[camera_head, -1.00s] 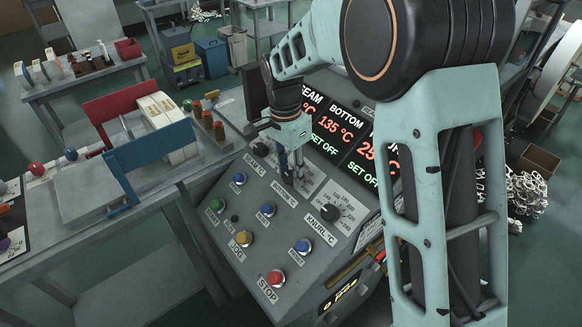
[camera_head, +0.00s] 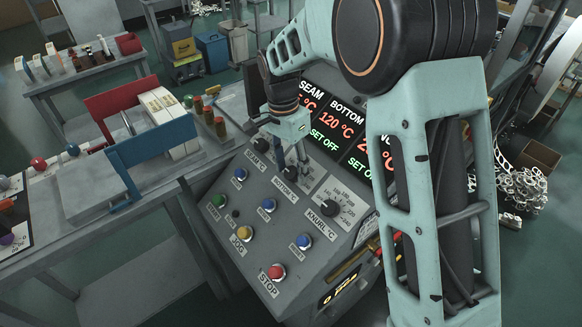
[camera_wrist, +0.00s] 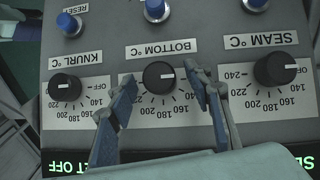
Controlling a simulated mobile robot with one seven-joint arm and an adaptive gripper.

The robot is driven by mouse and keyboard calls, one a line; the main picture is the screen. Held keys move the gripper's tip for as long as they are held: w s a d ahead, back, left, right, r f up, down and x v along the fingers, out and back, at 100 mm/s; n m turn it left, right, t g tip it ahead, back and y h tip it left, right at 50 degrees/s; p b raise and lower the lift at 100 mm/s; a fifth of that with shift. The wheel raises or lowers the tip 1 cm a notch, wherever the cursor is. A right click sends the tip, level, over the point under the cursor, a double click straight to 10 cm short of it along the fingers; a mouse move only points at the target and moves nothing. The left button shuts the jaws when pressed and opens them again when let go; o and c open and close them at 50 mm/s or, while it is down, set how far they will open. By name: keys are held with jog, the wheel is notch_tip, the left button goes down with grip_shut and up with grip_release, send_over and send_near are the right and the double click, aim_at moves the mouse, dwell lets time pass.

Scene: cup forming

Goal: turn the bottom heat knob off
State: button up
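The bottom heat knob (camera_wrist: 158,77) is black and sits on the grey panel, its white mark pointing right in the wrist view. It also shows partly behind the fingers in the head view (camera_head: 289,172). My gripper (camera_wrist: 161,80) is open, with one blue-padded finger on each side of this knob and gaps between pads and knob. In the head view, my gripper (camera_head: 291,163) reaches down to the panel. The right finger covers part of the dial. The bottom display (camera_head: 337,124) reads 120 °C, with green SET OFF below it.
The seam knob (camera_wrist: 275,69) and knurl knob (camera_wrist: 64,87) flank the bottom knob, their marks toward OFF. Blue buttons (camera_head: 267,205), a yellow button (camera_head: 244,233) and a red stop button (camera_head: 276,272) are on the panel. A table (camera_head: 165,185) with a blue-handled device stands left.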

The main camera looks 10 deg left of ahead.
aim_at(287, 169)
notch_tip(287, 169, up, 12)
jog(key=a, duration=0.1)
jog(key=shift+w, duration=0.2)
dwell(0.5)
